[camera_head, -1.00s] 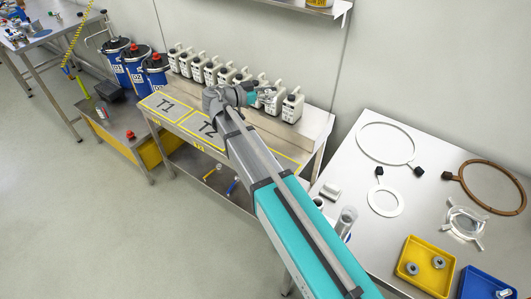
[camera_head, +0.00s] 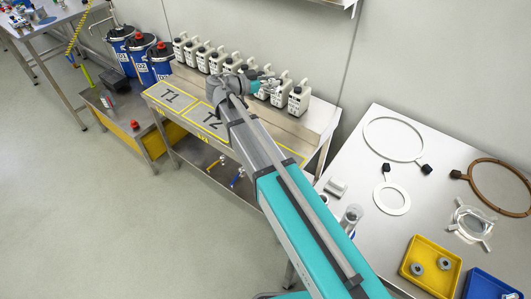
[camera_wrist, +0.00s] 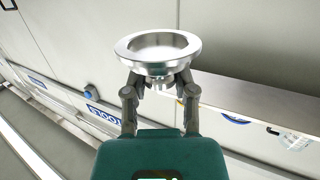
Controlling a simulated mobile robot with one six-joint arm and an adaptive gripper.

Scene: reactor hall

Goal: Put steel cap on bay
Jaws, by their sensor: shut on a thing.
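In the wrist view my gripper (camera_wrist: 158,84) is shut on a shiny steel cap (camera_wrist: 158,63), a round flanged piece with a shallow dished face turned to the camera. Its fingers hold it from below in the picture. In the head view my gripper (camera_head: 266,83) is at the end of the outstretched arm, above the back of the steel bench and in front of the white jugs; the cap is too small to make out there. The bench top has yellow-outlined bays marked T1 (camera_head: 172,97) and T2 (camera_head: 209,121). My arm covers the bench part right of T2.
Several white jugs (camera_head: 216,60) line the back of the bench. Blue drums (camera_head: 137,52) stand to its left. The right table (camera_head: 440,150) holds white rings, a brown ring, a clear fixture and a yellow tray (camera_head: 408,268) with metal parts. A wall shelf (camera_head: 315,5) is above.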

